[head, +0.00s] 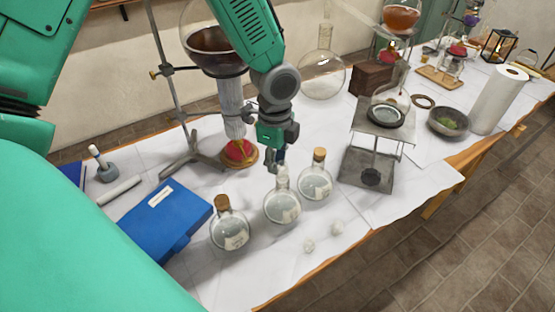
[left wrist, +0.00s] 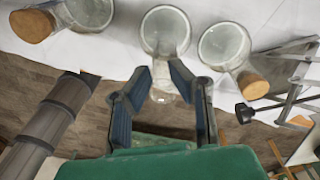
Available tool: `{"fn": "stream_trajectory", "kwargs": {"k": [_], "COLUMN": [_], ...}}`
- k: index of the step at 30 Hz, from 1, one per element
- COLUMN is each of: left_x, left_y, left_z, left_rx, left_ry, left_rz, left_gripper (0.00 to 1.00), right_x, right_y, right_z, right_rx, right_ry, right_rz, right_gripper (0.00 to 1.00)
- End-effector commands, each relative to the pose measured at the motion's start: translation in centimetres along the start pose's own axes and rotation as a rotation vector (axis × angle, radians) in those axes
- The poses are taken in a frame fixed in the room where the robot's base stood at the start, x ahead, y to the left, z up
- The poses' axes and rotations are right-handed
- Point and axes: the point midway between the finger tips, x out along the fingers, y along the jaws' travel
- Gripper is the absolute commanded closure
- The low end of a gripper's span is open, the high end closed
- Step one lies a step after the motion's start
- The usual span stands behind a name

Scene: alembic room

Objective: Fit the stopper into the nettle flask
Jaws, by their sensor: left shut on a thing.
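Three round clear flasks stand on the white-covered bench. The left flask (head: 230,232) and the right flask (head: 315,184) have cork stoppers. The middle flask (head: 282,208) shows no cork; it also shows in the left wrist view (left wrist: 166,30). My left gripper (head: 277,164) is above its neck, with fingers closed around a small clear glass piece (left wrist: 162,94), apparently the stopper. I cannot tell whether it is seated in the neck. Flask labels are too small to read. My right gripper is not in view.
Two small whitish pieces (head: 323,236) lie in front of the flasks. A blue box (head: 168,222) is to the left, and a metal stand (head: 366,170) to the right. The bench's front edge is close.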

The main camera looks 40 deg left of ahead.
Motion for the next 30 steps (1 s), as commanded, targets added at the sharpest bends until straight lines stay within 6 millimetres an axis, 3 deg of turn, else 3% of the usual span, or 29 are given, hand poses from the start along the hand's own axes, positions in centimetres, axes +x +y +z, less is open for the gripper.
{"fn": "stream_trajectory", "kwargs": {"k": [30], "left_x": [0.84], "left_y": [-0.05], "left_z": [0.05], "left_rx": [0.0], "left_ry": [0.0], "left_rz": [0.0], "left_gripper": [1.0], "right_x": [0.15], "right_y": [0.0], "right_z": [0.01], "right_rx": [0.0], "right_ry": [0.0], "right_rz": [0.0], "right_gripper": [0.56]}}
